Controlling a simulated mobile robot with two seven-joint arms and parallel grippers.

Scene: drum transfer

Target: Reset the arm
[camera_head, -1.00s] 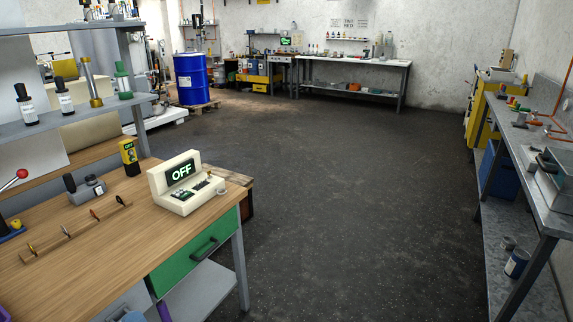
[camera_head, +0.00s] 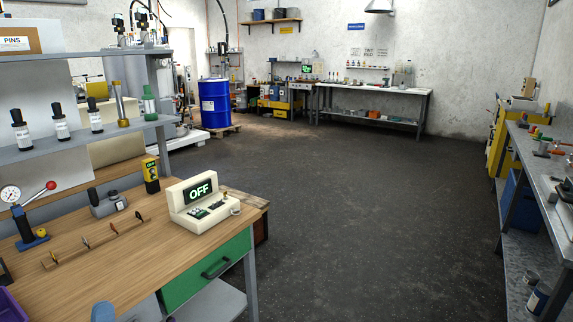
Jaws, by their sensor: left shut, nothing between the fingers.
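Only a little of my left arm shows, as pale and blue parts at the bottom edge, in front of the workbench (camera_head: 125,259). My left gripper (camera_head: 149,308) is low there, by the bench's front edge and left of the green drawer (camera_head: 205,273). It is shut with nothing held, though its fingers are hard to make out. My right arm and right gripper are not in view. A blue drum (camera_head: 215,103) stands upright on a wooden pallet (camera_head: 228,130) on the far floor.
On the bench are a cream console (camera_head: 200,204) reading OFF, a yellow meter (camera_head: 151,177) and a pressure gauge (camera_head: 11,194). A shelf (camera_head: 105,133) with bottles rises behind. A grey side bench (camera_head: 545,180) lines the right. The dark floor (camera_head: 380,220) between is clear.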

